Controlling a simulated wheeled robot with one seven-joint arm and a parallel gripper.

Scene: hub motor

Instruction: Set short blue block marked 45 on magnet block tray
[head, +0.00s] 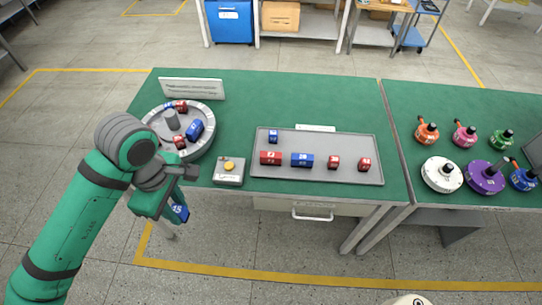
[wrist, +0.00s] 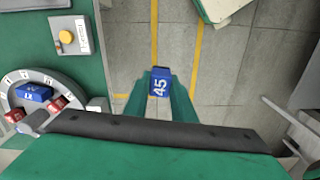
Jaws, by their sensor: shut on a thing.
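My gripper (wrist: 160,95) is shut on the short blue block marked 45 (wrist: 160,83). In the head view the blue block (head: 181,213) is at the end of my gripper (head: 172,205), off the front edge of the green table, over the floor. The magnet block tray (head: 340,145) is a grey tray on the table to the right of my gripper. It holds a short blue block (head: 272,136) at the back left. Along its front stand a red block (head: 270,158), a longer blue block (head: 302,160) and two small red blocks (head: 334,162).
A round grey fixture (head: 207,142) with red and blue blocks stands at the table's left. A box with a yellow button (head: 229,171) lies between it and the tray. A white sign (head: 192,88) stands behind. Coloured motors (head: 486,177) stand on the right table.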

